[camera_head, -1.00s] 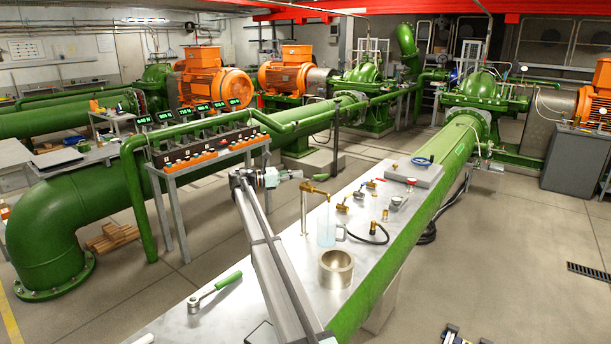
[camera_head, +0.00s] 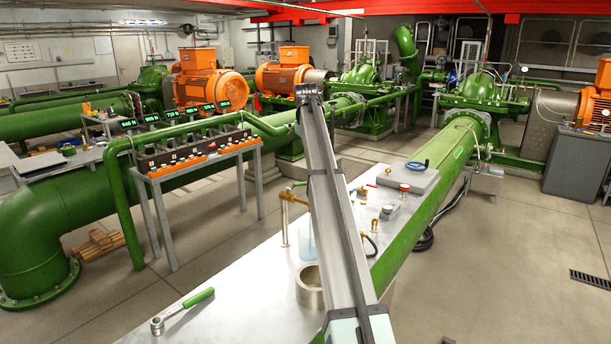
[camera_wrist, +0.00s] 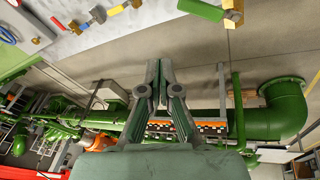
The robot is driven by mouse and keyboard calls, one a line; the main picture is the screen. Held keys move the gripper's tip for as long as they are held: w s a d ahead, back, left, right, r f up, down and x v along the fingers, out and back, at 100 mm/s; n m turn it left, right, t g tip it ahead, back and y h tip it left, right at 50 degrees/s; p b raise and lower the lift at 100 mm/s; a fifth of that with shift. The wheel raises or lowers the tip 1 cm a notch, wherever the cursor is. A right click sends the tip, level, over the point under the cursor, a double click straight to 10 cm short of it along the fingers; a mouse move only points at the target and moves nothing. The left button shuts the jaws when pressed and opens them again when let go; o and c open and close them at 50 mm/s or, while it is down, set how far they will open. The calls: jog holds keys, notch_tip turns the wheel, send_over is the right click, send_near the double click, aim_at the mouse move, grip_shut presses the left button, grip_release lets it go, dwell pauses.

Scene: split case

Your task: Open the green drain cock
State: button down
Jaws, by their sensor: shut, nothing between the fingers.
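The drain cock shows at the top edge of the wrist view as a green lever (camera_wrist: 200,9) beside a brass body (camera_wrist: 233,12), partly cut off by the frame. In the head view, a brass cock (camera_head: 291,198) tops a thin upright pipe at the bench's left edge, with a little green beside it, partly behind my arm. My gripper (camera_wrist: 158,72) is shut and empty in the wrist view, apart from the lever. In the head view my arm hides the gripper.
The metal bench (camera_head: 232,290) carries a metal ring (camera_head: 309,288), a green-handled wrench (camera_head: 183,309), and a plate with a blue ring (camera_head: 417,164). A gauge table (camera_head: 205,150) stands left.

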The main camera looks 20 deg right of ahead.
notch_tip(320, 180, down, 10)
jog(key=a+m+y+p, duration=0.1)
jog(key=a+m+p, duration=0.1)
jog(key=m+p, duration=0.1)
jog(key=shift+w+a+r+t+p, duration=0.2)
jog(key=shift+a+t+p, duration=0.15)
jog(key=shift+p, duration=0.5)
jog(key=shift+s+d, duration=0.15)
